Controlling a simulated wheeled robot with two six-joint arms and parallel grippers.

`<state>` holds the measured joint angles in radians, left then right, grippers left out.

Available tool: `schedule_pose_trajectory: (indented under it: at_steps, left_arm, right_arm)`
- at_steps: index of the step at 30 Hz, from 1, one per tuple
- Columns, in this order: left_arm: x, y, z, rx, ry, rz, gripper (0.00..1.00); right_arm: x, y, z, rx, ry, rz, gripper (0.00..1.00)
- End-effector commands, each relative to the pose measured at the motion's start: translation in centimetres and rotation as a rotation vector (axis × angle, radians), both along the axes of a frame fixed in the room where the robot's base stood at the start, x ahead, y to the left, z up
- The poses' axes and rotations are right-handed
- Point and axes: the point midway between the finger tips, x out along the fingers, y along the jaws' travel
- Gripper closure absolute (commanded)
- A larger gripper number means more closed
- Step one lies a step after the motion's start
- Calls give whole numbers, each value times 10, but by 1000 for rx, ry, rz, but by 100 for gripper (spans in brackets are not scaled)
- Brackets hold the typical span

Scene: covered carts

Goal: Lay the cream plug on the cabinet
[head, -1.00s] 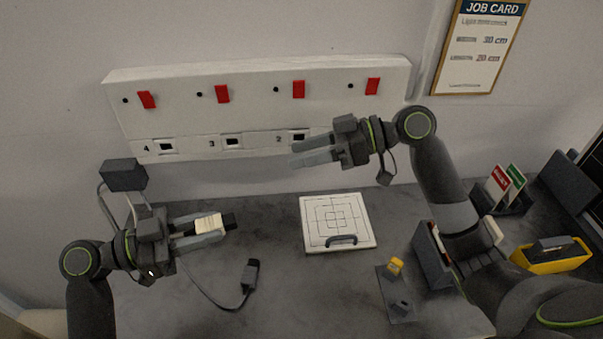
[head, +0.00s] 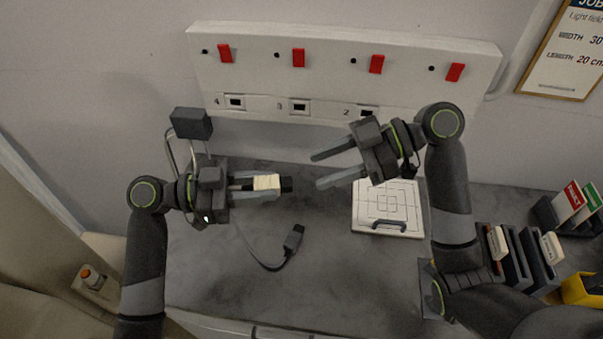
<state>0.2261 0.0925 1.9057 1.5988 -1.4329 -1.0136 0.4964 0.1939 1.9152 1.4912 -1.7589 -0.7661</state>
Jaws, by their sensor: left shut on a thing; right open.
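The cream plug (head: 266,182) has a dark end pointing right. My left gripper (head: 272,187) is shut on it, seemingly above the grey top. My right gripper (head: 318,170) is open and empty, in front of the wall panel and left of the white board. The grey-topped unit (head: 215,280) has pale fronts along its lower edge. It may be the cabinet; no label confirms this.
A dark plug (head: 295,238) with a cord lies on the grey top. A white board (head: 372,205) with a handle lies to the right. The white wall panel (head: 330,80) has red switches and numbered sockets. Card holders (head: 515,260) stand at right.

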Motion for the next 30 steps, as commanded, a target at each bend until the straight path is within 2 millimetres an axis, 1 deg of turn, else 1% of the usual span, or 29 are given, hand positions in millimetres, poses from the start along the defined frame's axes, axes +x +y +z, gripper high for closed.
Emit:
schedule_pose_trajectory:
  at_steps: [1, 6, 12, 18, 25, 26, 30]
  left_arm:
    - [0, 0, 0, 0, 0, 0, 100]
    - [0, 0, 0, 0, 0, 0, 100]
    - [0, 0, 0, 0, 0, 0, 100]
    - [0, 0, 0, 0, 0, 0, 100]
    - [0, 0, 0, 0, 0, 0, 100]
    - [0, 0, 0, 0, 0, 0, 100]
    - [0, 0, 0, 0, 0, 0, 100]
  right_arm:
    - [-1, 8, -3, 4, 2, 2, 53]
    - [-3, 29, -11, 4, 2, 1, 53]
    - [-4, 45, -19, 2, 2, -1, 53]
    - [-5, 52, -22, -1, 1, 0, 53]
    - [-5, 52, -22, -1, 0, -1, 53]
    - [-5, 52, -22, -1, 0, -1, 54]
    - [-5, 52, -22, -1, 0, -1, 72]
